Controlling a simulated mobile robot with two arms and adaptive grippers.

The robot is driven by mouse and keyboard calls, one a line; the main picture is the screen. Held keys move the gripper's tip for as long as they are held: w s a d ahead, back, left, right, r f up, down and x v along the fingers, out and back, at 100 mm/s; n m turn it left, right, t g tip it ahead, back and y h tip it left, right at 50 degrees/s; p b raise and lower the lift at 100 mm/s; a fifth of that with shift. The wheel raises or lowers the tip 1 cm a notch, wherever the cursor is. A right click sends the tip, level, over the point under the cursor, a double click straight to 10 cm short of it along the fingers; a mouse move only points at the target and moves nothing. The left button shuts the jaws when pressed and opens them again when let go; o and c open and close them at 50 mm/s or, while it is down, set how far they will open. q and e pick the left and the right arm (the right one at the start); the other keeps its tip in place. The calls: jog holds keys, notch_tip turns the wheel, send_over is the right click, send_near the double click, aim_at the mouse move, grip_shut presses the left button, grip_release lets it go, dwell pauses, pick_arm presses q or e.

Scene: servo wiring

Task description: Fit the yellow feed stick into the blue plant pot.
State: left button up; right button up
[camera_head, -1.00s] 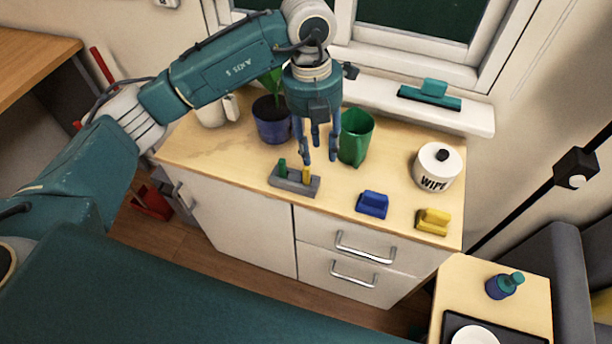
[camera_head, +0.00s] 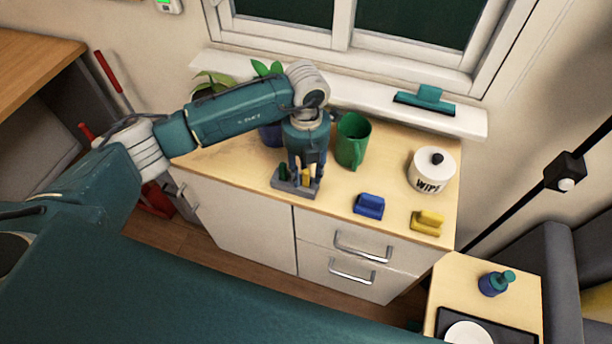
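The yellow feed stick (camera_head: 305,178) stands upright in a small grey holder (camera_head: 283,185), beside a green stick (camera_head: 283,172). My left gripper (camera_head: 305,182) points down over the holder. Its fingers are apart, one on each side of the yellow stick, with the stick seeming to stand between them; I see no clear contact. The blue plant pot (camera_head: 268,137) is behind my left arm and mostly hidden, with green leaves (camera_head: 268,68) showing above the arm. My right gripper is not in view.
A blue clip-like block (camera_head: 369,206), a yellow one (camera_head: 427,221) and a white wipes tub (camera_head: 432,170) are to the right on the wooden counter. A window sill holds a teal squeegee (camera_head: 425,99).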

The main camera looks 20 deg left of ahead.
pick_arm(q)
grip_shut()
dwell(0.4)
